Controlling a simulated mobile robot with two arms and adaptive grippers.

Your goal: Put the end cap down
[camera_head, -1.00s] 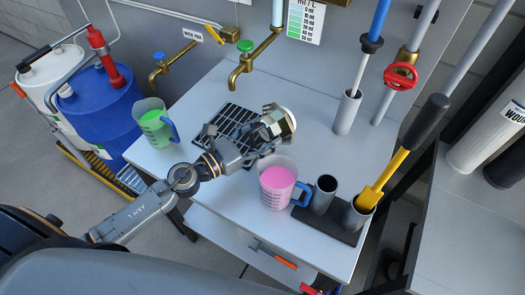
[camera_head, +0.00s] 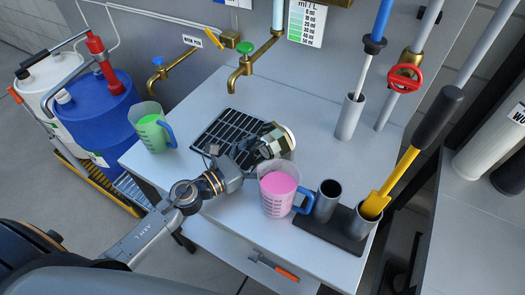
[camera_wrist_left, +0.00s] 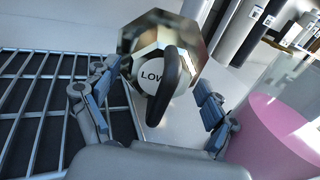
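The end cap (camera_head: 274,140) is a shiny, faceted metal piece with a pale round end. It rests on the table between the black grate and the pink jug. In the left wrist view, the end cap (camera_wrist_left: 205,48) shows a white "LOW" disc and a dark handle facing my gripper. My left gripper (camera_head: 243,153) is just to the left of the cap. In the left wrist view, the left gripper's fingers (camera_wrist_left: 155,105) are spread wide on either side of the handle, with gaps visible. My right gripper is not in view.
The black grate (camera_head: 226,128) lies left of the cap. A jug with pink liquid (camera_head: 277,190) stands close in front, beside a dark holder (camera_head: 318,228) with grey tubes. A green jug (camera_head: 152,128) stands at the table's left. The table behind the cap is clear.

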